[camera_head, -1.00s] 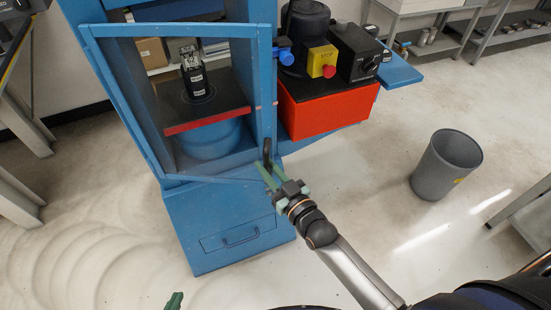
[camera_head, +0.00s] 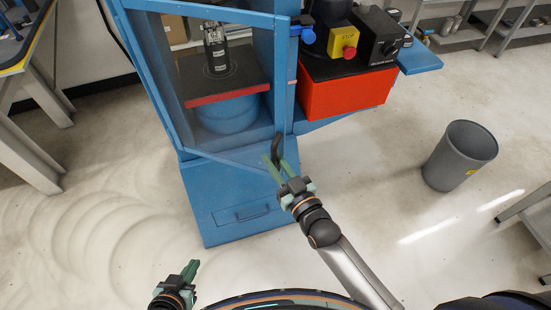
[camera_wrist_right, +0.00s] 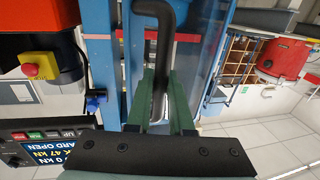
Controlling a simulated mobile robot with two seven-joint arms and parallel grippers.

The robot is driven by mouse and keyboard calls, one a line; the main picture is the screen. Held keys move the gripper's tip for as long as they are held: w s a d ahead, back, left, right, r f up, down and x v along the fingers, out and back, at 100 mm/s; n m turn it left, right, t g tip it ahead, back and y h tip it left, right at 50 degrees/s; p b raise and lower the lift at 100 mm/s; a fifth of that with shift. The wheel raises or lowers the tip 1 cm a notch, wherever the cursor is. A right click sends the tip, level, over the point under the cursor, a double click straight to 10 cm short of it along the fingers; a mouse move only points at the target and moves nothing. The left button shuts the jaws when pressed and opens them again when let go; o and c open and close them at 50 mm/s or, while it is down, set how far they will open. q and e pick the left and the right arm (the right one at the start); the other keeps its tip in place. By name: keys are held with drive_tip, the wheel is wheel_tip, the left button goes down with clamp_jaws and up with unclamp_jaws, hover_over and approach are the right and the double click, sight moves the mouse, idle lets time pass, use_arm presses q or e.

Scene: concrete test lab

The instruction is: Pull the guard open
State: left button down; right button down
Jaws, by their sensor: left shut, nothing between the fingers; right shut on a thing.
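The guard (camera_head: 206,13) is a blue-framed clear door on the front of the blue test machine. Its black bent handle (camera_head: 277,146) is at the lower right of its frame. My right gripper (camera_head: 273,163) has its green fingers shut on this handle. In the right wrist view, the handle (camera_wrist_right: 154,45) runs down between the fingers, and the guard's clear panel (camera_wrist_right: 203,55) is beside it. A display (camera_wrist_right: 60,156), partly cut off, reads "ARD OPEN". My left gripper (camera_head: 190,271) is shut and empty, low in the head view, away from the machine.
Behind the guard, a black fixture (camera_head: 215,50) stands on a red-edged plate (camera_head: 228,97). A red box (camera_head: 346,95) with a yellow stop-button housing (camera_head: 343,42) is at the right. A grey bin (camera_head: 460,155) stands on the floor, and a table (camera_head: 25,120) is at the left.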

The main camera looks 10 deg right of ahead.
drive_tip(key=c, duration=0.8)
unclamp_jaws()
drive_tip(key=shift+a, duration=0.1)
drive_tip(key=v, duration=1.2)
drive_tip(key=shift+s, duration=0.2)
